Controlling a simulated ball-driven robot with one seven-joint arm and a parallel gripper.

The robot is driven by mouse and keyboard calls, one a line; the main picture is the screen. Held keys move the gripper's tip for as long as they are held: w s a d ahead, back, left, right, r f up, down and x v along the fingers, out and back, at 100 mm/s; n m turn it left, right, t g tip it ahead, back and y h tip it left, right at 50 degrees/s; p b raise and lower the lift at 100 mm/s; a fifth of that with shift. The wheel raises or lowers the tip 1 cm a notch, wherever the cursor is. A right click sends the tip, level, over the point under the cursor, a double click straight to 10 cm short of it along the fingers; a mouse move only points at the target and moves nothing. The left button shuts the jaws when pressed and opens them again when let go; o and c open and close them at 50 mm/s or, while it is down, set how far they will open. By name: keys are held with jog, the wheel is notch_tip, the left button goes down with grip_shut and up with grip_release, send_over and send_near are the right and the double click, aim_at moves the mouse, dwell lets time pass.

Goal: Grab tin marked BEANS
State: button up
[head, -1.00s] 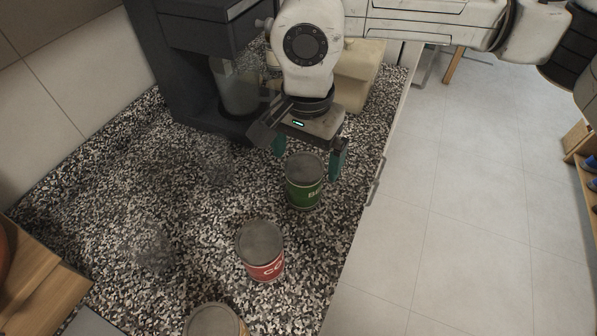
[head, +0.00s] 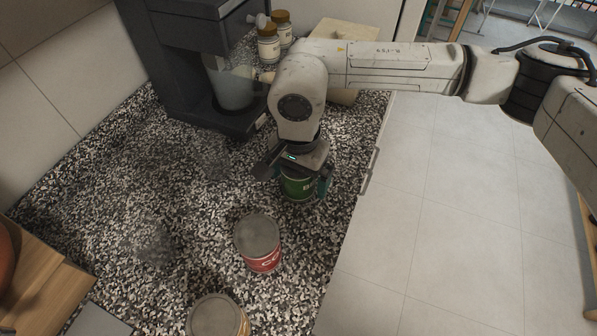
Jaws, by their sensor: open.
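A green tin (head: 298,188) stands upright on the speckled counter, and the start of its white lettering, a "B", shows on its side. My gripper (head: 298,184) is above and around this tin, pointing down, with its teal fingers apart. One finger shows at the tin's right side; the other is mostly hidden behind the tin and gripper body. The gripper covers the tin's top. I cannot tell whether the fingers touch the tin.
A red tin (head: 259,246) marked "CO" stands nearer on the counter, with another tin (head: 217,318) at the bottom edge. A dark coffee machine (head: 190,60) and small jars (head: 268,44) are behind. A wooden board (head: 45,275) lies at left. The counter (head: 190,220) drops to floor at right.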

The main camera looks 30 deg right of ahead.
jog(key=shift+r, duration=0.1)
jog(key=c, duration=1.4)
jog(key=shift+c, duration=0.2)
